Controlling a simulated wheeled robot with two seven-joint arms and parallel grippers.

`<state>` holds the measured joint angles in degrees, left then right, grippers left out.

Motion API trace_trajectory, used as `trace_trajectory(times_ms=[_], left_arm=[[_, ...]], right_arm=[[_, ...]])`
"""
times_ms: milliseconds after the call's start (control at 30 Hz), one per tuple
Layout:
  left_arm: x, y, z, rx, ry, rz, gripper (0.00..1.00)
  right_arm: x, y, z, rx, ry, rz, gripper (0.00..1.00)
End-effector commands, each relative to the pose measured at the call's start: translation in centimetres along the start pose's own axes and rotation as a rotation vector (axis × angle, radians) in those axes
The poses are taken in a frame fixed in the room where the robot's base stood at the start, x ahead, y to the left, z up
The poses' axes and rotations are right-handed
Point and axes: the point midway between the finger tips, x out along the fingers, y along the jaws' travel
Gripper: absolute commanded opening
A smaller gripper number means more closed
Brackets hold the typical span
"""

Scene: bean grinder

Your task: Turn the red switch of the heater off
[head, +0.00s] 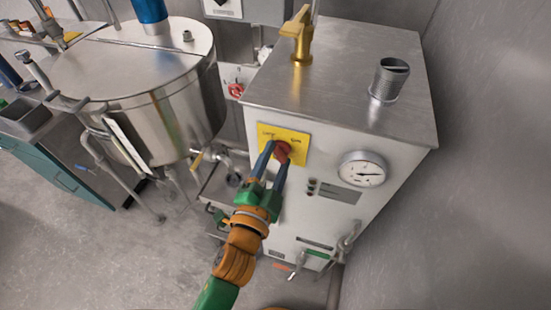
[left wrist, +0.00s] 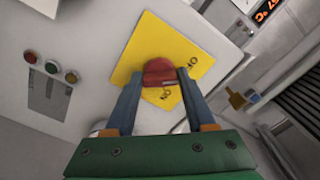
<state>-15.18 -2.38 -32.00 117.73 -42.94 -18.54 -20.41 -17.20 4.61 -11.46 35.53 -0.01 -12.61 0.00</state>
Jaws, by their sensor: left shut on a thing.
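The heater (head: 340,108) is a light grey metal box at the centre right of the head view. Its red switch (head: 283,152) sits on a yellow plate (head: 296,137) on the front face. My left gripper (head: 272,150) reaches up to the plate with its blue-grey fingers on either side of the switch, shut on it. In the left wrist view the red switch (left wrist: 159,72) is between the two fingertips, in front of the yellow plate (left wrist: 150,40). The lettering on the plate is partly covered by the switch and fingers. My right gripper does not show.
A brass valve (head: 300,35) and a grey cylinder (head: 389,79) stand on the heater. A steel kettle (head: 185,110) with pipes stands to the left. Bare wall is at right.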

Motion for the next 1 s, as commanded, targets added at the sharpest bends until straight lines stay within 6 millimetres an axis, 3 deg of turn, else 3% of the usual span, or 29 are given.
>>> trace_trajectory(times_ms=[300, 867, 900, 967, 1000], left_arm=[[0.03, -0.18, -0.15, -0.110, 0.004, -0.004, 0.00], [0.04, -0.18, -0.19, -0.134, 0.006, -0.004, 0.00], [0.04, -0.18, -0.19, -0.134, 0.005, -0.004, 0.66], [0.03, -0.16, -0.17, -0.134, 0.005, -0.004, 0.82], [0.03, -0.14, -0.15, -0.133, 0.004, -0.003, 0.85]], right_arm=[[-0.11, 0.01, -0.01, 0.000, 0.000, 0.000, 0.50], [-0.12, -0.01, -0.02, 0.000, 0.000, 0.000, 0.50], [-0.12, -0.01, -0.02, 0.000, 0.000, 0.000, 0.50], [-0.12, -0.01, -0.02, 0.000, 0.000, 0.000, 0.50], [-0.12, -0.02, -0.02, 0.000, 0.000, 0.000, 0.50]])
